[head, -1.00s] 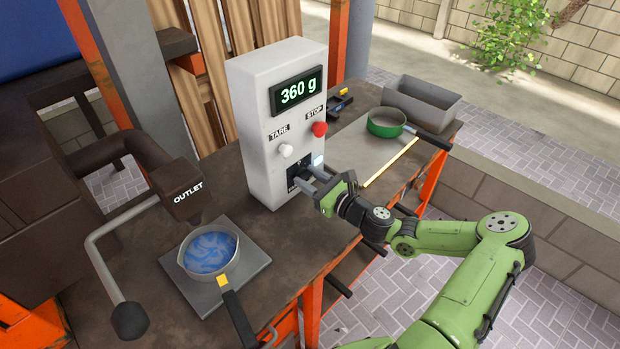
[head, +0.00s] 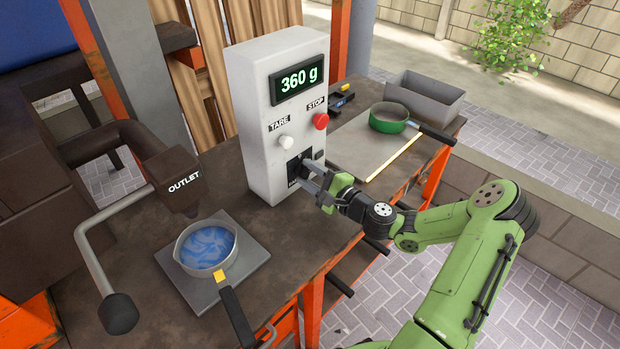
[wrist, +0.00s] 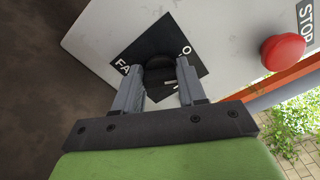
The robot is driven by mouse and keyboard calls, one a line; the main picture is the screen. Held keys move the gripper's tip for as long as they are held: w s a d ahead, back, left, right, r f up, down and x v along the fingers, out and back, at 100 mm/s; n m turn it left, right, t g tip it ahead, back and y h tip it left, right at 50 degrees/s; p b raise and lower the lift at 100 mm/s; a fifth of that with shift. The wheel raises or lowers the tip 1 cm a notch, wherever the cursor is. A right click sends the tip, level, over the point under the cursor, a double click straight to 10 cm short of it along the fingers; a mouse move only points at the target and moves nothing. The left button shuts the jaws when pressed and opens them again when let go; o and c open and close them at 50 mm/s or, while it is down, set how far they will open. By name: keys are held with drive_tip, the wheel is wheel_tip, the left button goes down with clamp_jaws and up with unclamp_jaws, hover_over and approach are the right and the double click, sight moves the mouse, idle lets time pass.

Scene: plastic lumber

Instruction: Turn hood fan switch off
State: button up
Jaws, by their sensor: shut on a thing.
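The grey-white control box (head: 262,120) stands on the bench. Low on its front is a black switch plate (wrist: 190,60) with white lettering, partly hidden by my fingers; "FA" and an "O" show. In the wrist view, a dark knob (wrist: 158,64) sits in the middle of the plate, between my fingertips. My gripper (head: 306,170) reaches the plate from the right and is shut on the knob. The plate looks tilted in the wrist view. The knob's pointing direction is hard to make out.
Above the plate are a red STOP button (head: 320,121), a white TARE knob (head: 286,143) and a display (head: 297,84) reading 360 g. A pan (head: 205,271) with blue contents stands left, under the outlet (head: 178,180). A green pan (head: 388,126) and grey bin (head: 423,99) are right.

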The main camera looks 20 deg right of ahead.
drive_tip(key=n+b, duration=0.4)
drive_tip(key=n, duration=0.1)
drive_tip(key=shift+f+n, duration=0.2)
drive_tip(key=shift+n, duration=0.1)
idle(0.5)
drive_tip(key=o, duration=1.1)
drive_tip(key=shift+c, duration=0.2)
drive_tip(key=p+v, duration=0.1)
drive_tip(key=v, duration=1.4)
drive_tip(key=shift+s+d+p, duration=0.1)
drive_tip(key=shift+s+p, duration=0.2)
drive_tip(key=shift+s, duration=0.1)
